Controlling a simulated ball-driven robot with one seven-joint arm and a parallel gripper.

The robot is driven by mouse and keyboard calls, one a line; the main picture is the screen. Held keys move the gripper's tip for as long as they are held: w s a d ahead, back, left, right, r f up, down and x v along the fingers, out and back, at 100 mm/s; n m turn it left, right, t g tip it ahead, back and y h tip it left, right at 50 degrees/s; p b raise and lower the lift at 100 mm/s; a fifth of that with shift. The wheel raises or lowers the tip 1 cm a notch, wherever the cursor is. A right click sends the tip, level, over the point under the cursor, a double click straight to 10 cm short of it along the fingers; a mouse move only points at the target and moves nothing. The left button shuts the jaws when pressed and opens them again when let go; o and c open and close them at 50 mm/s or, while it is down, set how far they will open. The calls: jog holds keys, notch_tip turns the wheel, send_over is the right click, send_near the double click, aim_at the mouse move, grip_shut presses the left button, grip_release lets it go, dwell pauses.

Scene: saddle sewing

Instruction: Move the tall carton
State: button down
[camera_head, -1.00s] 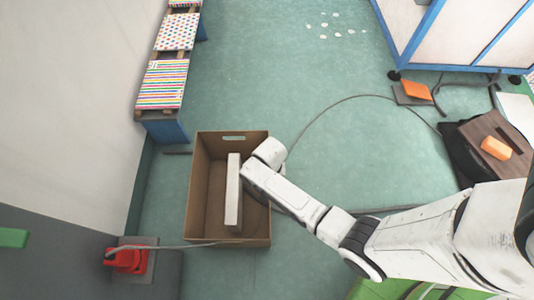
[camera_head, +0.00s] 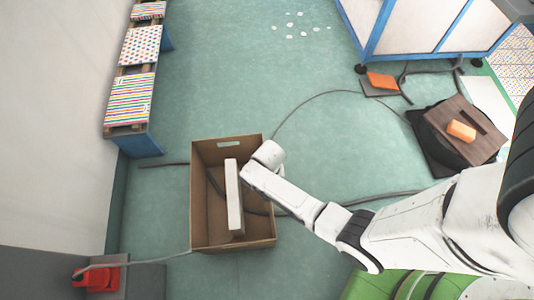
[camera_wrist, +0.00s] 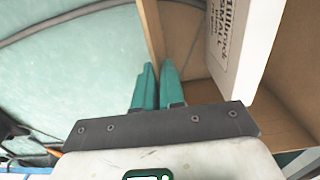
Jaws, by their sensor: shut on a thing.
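The tall carton looks to be the open-topped brown cardboard box (camera_head: 262,240) on the green floor in the head view, with a handle slot in its far wall. A narrow white box (camera_head: 233,200) with printed lettering (camera_wrist: 228,40) stands inside it. My gripper (camera_wrist: 158,72) has its two teal fingers closed on the carton's side wall (camera_wrist: 152,25) in the wrist view. In the head view my wrist (camera_head: 265,160) is at the carton's right wall and hides the fingers. The carton's underside is hidden.
A dark cable (camera_head: 300,212) runs by the carton and shows inside its outline. A pallet shelf with patterned boxes (camera_head: 130,98) lines the left wall. A red item (camera_head: 95,278) lies lower left. A blue-framed cabinet (camera_head: 420,30) stands upper right. Floor beyond the carton is mostly clear.

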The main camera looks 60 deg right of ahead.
jog(key=shift+s+d, duration=0.25)
jog(key=c, duration=1.2)
grip_release()
jog(key=shift+o, duration=0.2)
notch_tip(320, 180, up, 11)
jog(key=p, duration=0.5)
jog(key=shift+f, duration=0.1)
